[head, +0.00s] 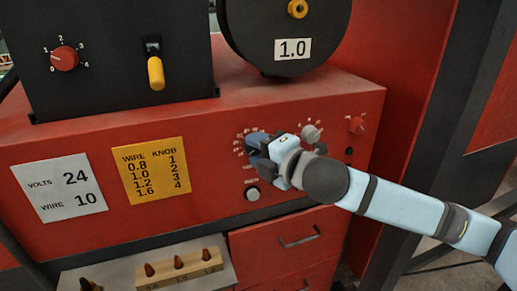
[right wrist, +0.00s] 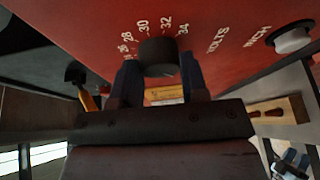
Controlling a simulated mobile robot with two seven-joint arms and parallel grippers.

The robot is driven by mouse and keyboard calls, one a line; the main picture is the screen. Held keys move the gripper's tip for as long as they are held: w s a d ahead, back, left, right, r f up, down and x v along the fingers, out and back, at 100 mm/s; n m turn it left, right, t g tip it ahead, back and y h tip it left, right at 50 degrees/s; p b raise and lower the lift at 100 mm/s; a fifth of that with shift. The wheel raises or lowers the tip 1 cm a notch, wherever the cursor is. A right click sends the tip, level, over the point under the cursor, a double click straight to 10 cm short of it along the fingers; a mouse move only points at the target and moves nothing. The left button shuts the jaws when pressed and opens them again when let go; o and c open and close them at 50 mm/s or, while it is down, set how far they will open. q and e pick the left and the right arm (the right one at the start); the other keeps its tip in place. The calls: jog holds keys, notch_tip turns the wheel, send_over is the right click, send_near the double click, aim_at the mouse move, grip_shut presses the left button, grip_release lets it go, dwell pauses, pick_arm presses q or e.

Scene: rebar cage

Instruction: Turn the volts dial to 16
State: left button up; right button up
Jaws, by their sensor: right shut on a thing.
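The volts dial (right wrist: 158,52) is a dark round knob on the red front panel, with white numbers around it; 28, 30, 32 and 34 and the word VOLTS are legible in the right wrist view. My right gripper (right wrist: 159,72) has one finger on each side of the dial and is shut on it. In the head view my right gripper (head: 256,148) covers the dial, with only part of its number ring showing. I cannot make out a pointer, so the dial's setting cannot be told. My left gripper is not in view.
A white card (head: 60,188) reads VOLTS 24, WIRE 10; a yellow card (head: 151,170) lists wire and knob values. A white button (head: 252,194) sits below the dial, a grey knob (head: 310,132) and a red knob (head: 356,125) to its right. Drawers (head: 290,240) lie below.

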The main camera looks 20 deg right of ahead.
jog(key=shift+f+n, duration=0.1)
jog(key=shift+n, duration=0.3)
jog(key=o, duration=0.9)
